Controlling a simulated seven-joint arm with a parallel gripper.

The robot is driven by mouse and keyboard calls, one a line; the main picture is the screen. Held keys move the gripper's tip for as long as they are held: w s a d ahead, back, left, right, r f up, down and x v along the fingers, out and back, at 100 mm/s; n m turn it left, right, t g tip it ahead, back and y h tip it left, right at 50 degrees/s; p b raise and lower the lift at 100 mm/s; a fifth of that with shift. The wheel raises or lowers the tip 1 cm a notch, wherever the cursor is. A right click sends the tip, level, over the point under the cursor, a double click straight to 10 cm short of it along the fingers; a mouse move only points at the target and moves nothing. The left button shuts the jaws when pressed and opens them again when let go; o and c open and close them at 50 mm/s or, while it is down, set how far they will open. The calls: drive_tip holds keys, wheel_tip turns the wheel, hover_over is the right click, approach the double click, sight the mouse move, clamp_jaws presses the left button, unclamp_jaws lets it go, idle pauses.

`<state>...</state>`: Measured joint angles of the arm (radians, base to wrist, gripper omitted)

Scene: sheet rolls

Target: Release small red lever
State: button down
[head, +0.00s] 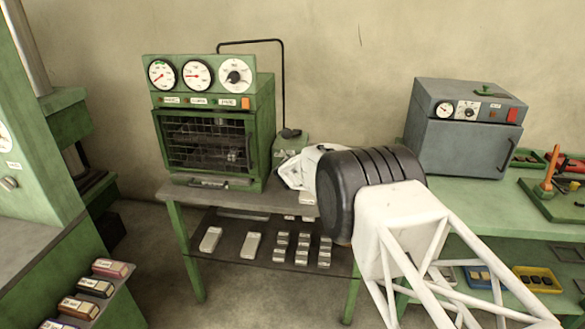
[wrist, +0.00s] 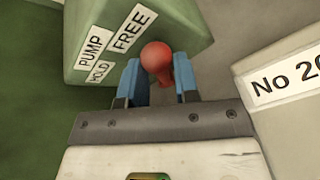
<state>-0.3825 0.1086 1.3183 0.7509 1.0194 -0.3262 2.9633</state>
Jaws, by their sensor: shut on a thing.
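In the wrist view, the small red lever (wrist: 156,56) has a round red knob and a short red stem. It stands by a green box (wrist: 105,25) with white labels reading PUMP, HOLD and FREE. My gripper (wrist: 158,66) has its two blue fingers on either side of the lever, shut on it just below the knob. The lever's lower end is hidden by my gripper. In the head view, the lever and my fingertips are hidden behind my arm; a green box (head: 290,146) shows beside the green gauge cabinet (head: 212,88).
A pale block (wrist: 285,90) labelled "No 20" stands close to the right of my gripper in the wrist view. In the head view, a grey oven-like box (head: 458,140) stands on the green bench at right. Metal pieces (head: 252,244) lie on the lower shelf.

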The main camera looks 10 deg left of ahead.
drive_tip(key=c, duration=1.1)
unclamp_jaws()
drive_tip(key=shift+f, duration=0.1)
drive_tip(key=shift+c, duration=0.2)
drive_tip(key=shift+s, duration=0.15)
drive_tip(key=shift+s+r, duration=0.4)
drive_tip(key=shift+s, duration=0.15)
drive_tip(key=v, duration=0.6)
drive_tip(key=shift+s+d, duration=0.1)
drive_tip(key=shift+s, duration=0.05)
